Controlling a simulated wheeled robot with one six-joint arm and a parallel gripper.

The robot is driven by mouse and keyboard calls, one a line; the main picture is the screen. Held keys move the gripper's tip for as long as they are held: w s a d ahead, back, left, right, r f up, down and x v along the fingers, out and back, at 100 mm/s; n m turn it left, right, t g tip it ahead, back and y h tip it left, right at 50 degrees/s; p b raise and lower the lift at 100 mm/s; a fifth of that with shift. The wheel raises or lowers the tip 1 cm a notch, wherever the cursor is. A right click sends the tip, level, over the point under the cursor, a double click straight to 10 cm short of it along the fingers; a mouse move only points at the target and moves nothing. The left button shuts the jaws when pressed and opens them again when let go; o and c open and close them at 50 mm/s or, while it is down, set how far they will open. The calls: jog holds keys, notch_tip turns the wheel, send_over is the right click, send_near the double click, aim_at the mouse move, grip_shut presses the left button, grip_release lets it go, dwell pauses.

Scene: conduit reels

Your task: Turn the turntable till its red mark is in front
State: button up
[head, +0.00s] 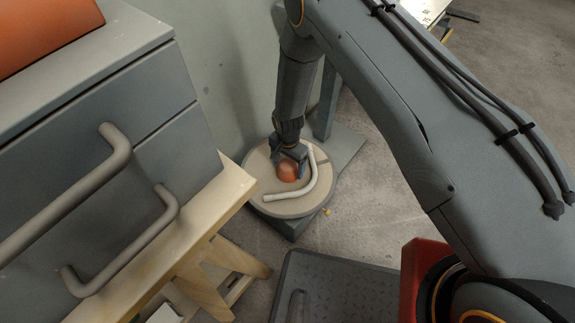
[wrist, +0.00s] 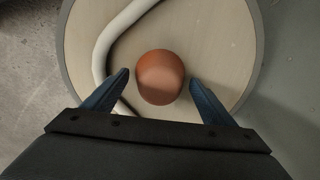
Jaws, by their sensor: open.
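The turntable (head: 262,165) is a round, pale disc with a grey rim, low beside the wall; it fills much of the wrist view (wrist: 215,40). An orange-brown ball-shaped knob (head: 288,171) stands on it, and it also shows in the wrist view (wrist: 160,77). A white bent tube (head: 318,188) lies on the disc beside the knob and passes behind the left finger in the wrist view (wrist: 102,50). My gripper (head: 290,163) is open over the disc, its blue fingertips (wrist: 160,80) on either side of the knob with gaps. I cannot make out a red mark.
A small yellow piece (head: 326,211) is at the base's front edge. A grey drawer cabinet (head: 150,60) with bar handles and a wooden bench (head: 215,215) stand left. A dark ribbed case (head: 345,290) is in front. Concrete floor is clear to the right.

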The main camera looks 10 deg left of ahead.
aim_at(288, 164)
jog(key=shift+r+p, duration=0.45)
jog(key=shift+r, duration=3.5)
